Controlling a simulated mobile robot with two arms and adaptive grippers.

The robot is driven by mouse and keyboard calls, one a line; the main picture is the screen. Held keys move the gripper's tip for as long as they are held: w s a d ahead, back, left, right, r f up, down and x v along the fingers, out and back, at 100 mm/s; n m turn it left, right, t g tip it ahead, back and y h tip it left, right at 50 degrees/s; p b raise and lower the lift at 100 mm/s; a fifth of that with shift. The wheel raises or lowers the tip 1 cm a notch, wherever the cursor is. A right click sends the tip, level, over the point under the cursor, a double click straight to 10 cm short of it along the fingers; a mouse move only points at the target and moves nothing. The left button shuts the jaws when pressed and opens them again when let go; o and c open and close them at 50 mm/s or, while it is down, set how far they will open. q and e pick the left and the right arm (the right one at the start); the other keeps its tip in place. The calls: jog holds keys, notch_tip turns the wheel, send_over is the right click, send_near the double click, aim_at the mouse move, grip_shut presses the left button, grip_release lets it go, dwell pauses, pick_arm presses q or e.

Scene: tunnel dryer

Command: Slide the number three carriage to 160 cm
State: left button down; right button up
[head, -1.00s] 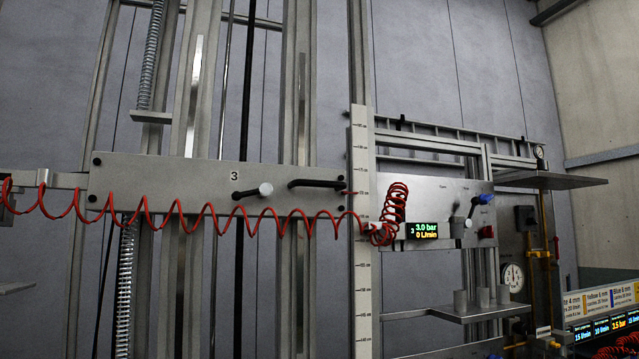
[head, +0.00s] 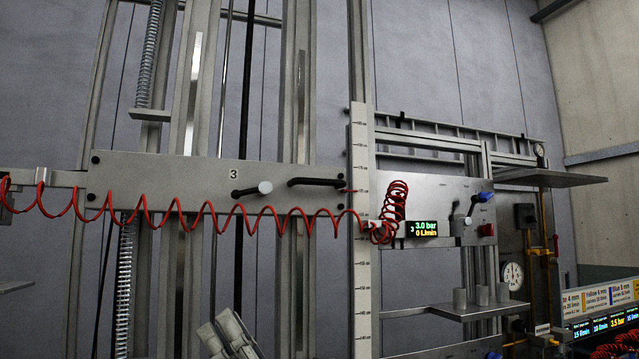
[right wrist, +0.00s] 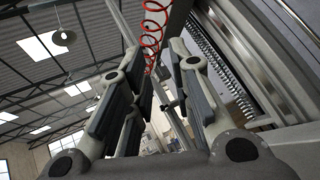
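The number three carriage (head: 150,180) is a wide grey plate marked 3 on vertical rails in the head view. My left gripper is out of view.
A red coiled hose (head: 180,210) hangs across the carriage front to a panel (head: 440,190) with a display reading 3.0 bar, 0 L/min. Right of the scale are a shelf with cylinders (head: 460,311) and a flat plate (head: 550,179). Space before the lower rails is mostly clear.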

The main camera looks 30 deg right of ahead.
jog(key=s+a+r+n+g+y, duration=0.25)
jog(key=r+n+g+y, duration=0.5)
jog(key=n, duration=0.85)
jog(key=n+t+h, duration=0.4)
jog(key=h, duration=1.5)
send_near(323, 183)
jog(key=p+x, duration=0.4)
jog(key=x, duration=0.6)
jog(key=shift+s+r, duration=0.1)
jog(key=shift+r, duration=0.05)
jog(key=shift+w+a+p, duration=0.1)
jog(key=shift+w+p, duration=0.3)
jog(key=shift+w, duration=0.15)
grip_shut()
